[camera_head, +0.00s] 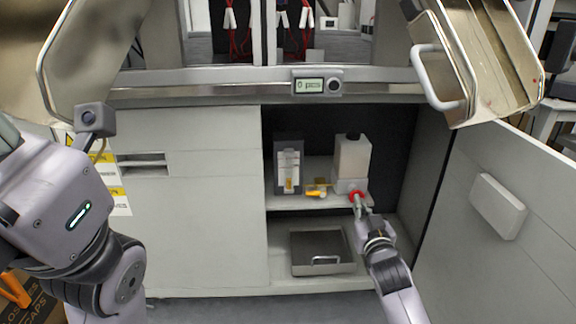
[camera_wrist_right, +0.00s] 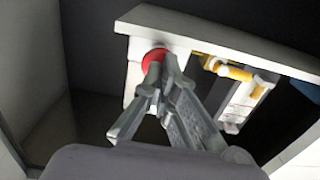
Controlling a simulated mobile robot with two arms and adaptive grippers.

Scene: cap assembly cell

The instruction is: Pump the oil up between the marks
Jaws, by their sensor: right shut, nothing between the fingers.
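A white oil reservoir (camera_head: 352,157) with a dark cap stands on the cabinet shelf. Below its front is a round red button (camera_head: 355,194), which also shows in the right wrist view (camera_wrist_right: 153,56). Left of it is a pale gauge (camera_head: 289,168) with a yellow-orange part low in it; the marks and level are too small to read. The gauge shows tilted in the right wrist view (camera_wrist_right: 243,97). My right gripper (camera_head: 359,204) is shut and empty, its fingertips (camera_wrist_right: 158,76) at the red button, seemingly touching it. My left arm shows at the left, its gripper not.
A yellow fitting (camera_head: 316,190) sits between gauge and reservoir. A metal box with a handle (camera_head: 323,252) is on the cabinet floor. The open cabinet door (camera_head: 515,215) stands to the right. A counter display (camera_head: 312,86) is on the rail above.

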